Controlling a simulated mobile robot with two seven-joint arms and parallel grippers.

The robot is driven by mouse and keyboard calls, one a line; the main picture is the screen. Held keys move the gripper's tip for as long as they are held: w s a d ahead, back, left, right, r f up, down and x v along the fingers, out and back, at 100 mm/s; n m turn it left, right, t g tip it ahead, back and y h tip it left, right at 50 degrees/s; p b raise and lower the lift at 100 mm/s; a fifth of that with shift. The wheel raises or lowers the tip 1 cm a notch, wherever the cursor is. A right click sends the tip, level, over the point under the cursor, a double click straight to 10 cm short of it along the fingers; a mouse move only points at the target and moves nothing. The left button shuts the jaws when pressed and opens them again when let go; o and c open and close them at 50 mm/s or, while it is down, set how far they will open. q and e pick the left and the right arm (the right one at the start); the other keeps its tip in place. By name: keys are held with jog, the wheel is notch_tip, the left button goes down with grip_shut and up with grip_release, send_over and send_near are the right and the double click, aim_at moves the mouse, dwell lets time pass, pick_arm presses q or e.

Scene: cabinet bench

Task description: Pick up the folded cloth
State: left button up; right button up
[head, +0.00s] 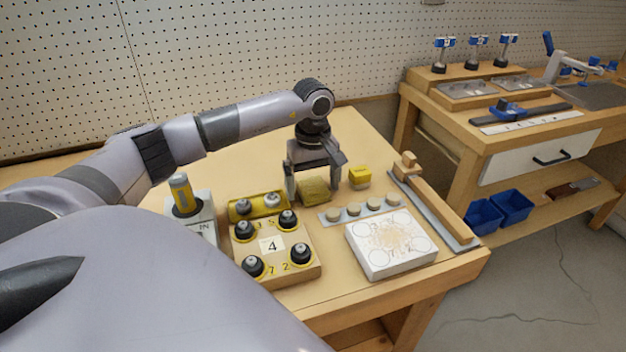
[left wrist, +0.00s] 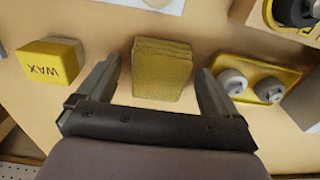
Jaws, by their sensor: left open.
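The folded cloth (head: 314,190) is a small olive-yellow stack on the bench top, in the middle of the head view. My left gripper (head: 316,188) is directly over it, pointing down, with a finger on either side. In the left wrist view the cloth (left wrist: 162,69) lies between the two open fingers of the gripper (left wrist: 160,85), with a gap on both sides. Neither finger visibly touches it. My right gripper is in neither view.
A yellow wax block (head: 359,177) sits right of the cloth. A yellow tray (head: 243,209) with two knobs is left of it. In front are a strip of round discs (head: 354,209), a numbered knob board (head: 275,268) and a white block (head: 391,258). Bench behind is clear.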

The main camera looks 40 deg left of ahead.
aim_at(313, 186)
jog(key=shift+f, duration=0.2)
pick_arm(q)
jog(key=c, duration=1.1)
jog(key=shift+c, duration=0.2)
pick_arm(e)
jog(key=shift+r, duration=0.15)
pick_arm(q)
jog(key=shift+r, duration=0.6)
notch_tip(313, 186, up, 19)
jog(key=p, duration=0.2)
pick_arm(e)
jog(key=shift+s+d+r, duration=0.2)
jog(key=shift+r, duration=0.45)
